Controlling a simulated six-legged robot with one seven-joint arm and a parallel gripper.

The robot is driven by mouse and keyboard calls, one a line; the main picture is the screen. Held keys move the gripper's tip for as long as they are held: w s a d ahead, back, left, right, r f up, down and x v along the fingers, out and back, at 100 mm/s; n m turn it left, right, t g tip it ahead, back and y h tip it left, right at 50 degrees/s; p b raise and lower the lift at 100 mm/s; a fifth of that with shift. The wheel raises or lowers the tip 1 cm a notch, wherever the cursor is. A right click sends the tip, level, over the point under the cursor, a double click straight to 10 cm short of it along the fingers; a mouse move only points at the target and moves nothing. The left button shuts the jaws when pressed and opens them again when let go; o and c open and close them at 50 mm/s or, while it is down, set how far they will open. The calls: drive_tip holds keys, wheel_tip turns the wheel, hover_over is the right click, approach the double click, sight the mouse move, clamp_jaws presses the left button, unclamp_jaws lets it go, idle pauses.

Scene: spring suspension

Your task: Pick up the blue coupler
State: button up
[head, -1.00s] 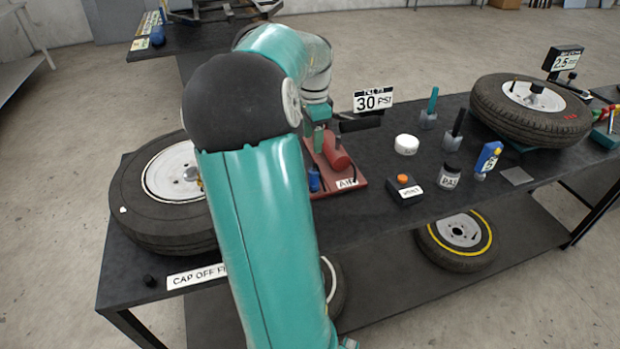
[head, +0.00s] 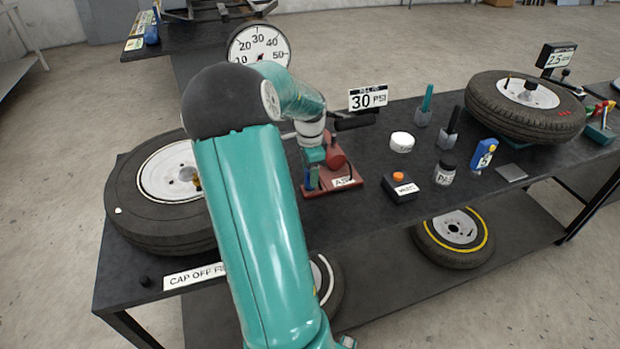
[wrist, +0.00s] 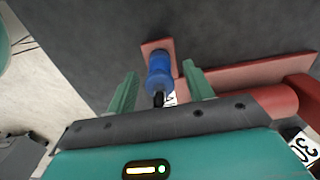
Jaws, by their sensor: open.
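The blue coupler (wrist: 158,72) stands on a red base plate (wrist: 147,46) in the wrist view, with a dark tip toward my gripper. My gripper (wrist: 159,84) is open, with one green finger on each side of the coupler. A gap shows on both sides, and I cannot tell how deep the fingertips reach. In the head view the coupler (head: 311,180) is partly hidden beside my gripper (head: 316,172), at the left end of the red base marked AIR (head: 345,181).
A red cylinder (head: 334,157) stands close right of my gripper. A tire (head: 130,200) lies left on the dark bench. A round gauge (head: 259,46) stands behind my arm. A black box with an orange button (head: 401,186), a white jar and a 30 PSI sign (head: 367,98) are to the right.

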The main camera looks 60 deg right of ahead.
drive_tip(key=shift+f, duration=0.65)
drive_tip(key=shift+r, duration=0.1)
clamp_jaws()
drive_tip(key=shift+r, duration=0.1)
wheel_tip(320, 180, up, 21)
idle(0.5)
